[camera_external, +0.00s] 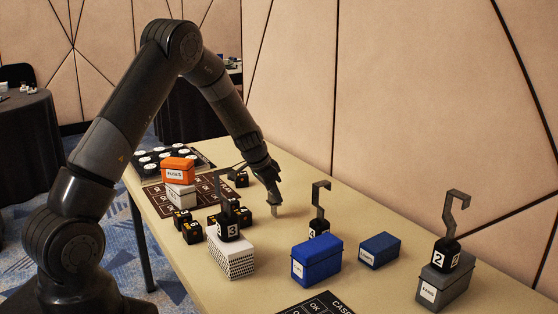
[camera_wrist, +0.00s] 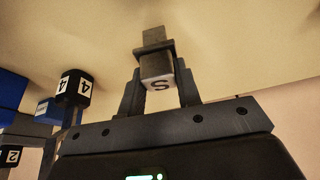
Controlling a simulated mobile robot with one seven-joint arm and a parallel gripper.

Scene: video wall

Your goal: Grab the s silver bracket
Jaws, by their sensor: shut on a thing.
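The silver bracket (camera_wrist: 157,62) is a small grey stepped piece with a letter S on its near face, in the middle of the wrist view. The two fingers of my gripper (camera_wrist: 160,82) are on either side of it, shut on it. In the external view my gripper (camera_external: 273,190) points down over the middle of the table, with the bracket (camera_external: 277,211) small below the fingertips. I cannot tell whether its lower end touches the table.
In front are a white patterned box (camera_external: 232,261), blue boxes (camera_external: 316,263) (camera_external: 380,247) and a grey box (camera_external: 446,283); several numbered black blocks carry hooks. An orange box (camera_external: 177,170) stands left, on a white one.

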